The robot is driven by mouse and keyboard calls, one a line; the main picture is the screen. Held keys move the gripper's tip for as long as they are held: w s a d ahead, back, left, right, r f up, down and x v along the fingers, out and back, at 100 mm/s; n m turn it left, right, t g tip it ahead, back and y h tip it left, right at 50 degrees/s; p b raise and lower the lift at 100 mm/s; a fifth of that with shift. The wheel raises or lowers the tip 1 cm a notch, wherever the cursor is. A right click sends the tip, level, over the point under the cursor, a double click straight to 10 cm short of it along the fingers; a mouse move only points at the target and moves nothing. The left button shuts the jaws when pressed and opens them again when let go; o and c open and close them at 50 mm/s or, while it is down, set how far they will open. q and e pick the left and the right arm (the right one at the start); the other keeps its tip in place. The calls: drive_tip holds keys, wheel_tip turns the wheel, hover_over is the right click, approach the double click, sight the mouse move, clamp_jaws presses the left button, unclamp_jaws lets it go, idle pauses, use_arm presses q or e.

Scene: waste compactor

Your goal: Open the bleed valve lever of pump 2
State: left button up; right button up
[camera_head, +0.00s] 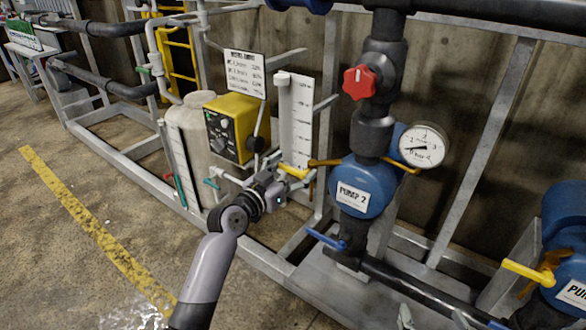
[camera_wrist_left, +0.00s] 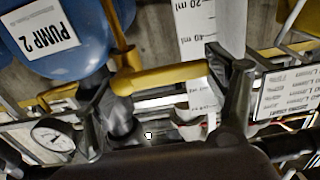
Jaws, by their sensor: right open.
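Pump 2 (camera_head: 357,187) is a blue round housing with a white label; it also shows in the left wrist view (camera_wrist_left: 62,32), upside down. A yellow-handled lever (camera_head: 294,171) sticks out to the left from a brass fitting (camera_head: 325,162) on the pump's side. In the left wrist view the lever (camera_wrist_left: 165,76) runs crosswise between my left fingers. My left gripper (camera_head: 280,178) is at the lever, with its fingers spread apart near the handle's two ends; contact is unclear. My right gripper (camera_head: 432,317) is open at the bottom edge, only its fingertips showing.
A pressure gauge (camera_head: 422,146) and a red valve knob (camera_head: 359,82) are close to the pump. A blue lever (camera_head: 325,239) sits below it. A graduated white column (camera_head: 296,120) and a yellow dosing unit (camera_head: 232,127) stand to the left. Open floor lies at the left.

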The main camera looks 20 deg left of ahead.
use_arm(q)
drive_tip(key=c, duration=1.2)
drive_tip(key=n, duration=0.2)
drive_tip(key=f+n+p, duration=0.1)
drive_tip(key=n, duration=0.1)
drive_tip(key=n+p, duration=0.1)
drive_tip(key=n, duration=0.1)
drive_tip(key=shift+f, duration=0.35)
drive_tip(key=n+p, duration=0.1)
drive_tip(key=n, duration=0.3)
drive_tip(key=d+f+n+p, duration=0.1)
drive_tip(key=n, duration=0.3)
drive_tip(key=d+f+n+p, duration=0.1)
drive_tip(key=n, duration=0.3)
drive_tip(key=shift+s+d+f, duration=0.1)
drive_tip(key=shift+s+f, duration=0.05)
drive_tip(key=shift+s, duration=0.25)
use_arm(e)
drive_tip(key=s+d+f+g+h, duration=0.1)
drive_tip(key=s+d+f+g, duration=0.1)
drive_tip(key=s+f+g, duration=0.2)
drive_tip(key=s+d+f+g+h, duration=0.1)
drive_tip(key=s+d+f+g, duration=0.2)
drive_tip(key=s+g, duration=0.3)
drive_tip(key=s+f, duration=0.1)
drive_tip(key=s, duration=0.4)
drive_tip(key=shift+s+d+f+m+h, duration=0.2)
drive_tip(key=shift+d+f+m+h, duration=0.1)
drive_tip(key=shift+f+h, duration=0.1)
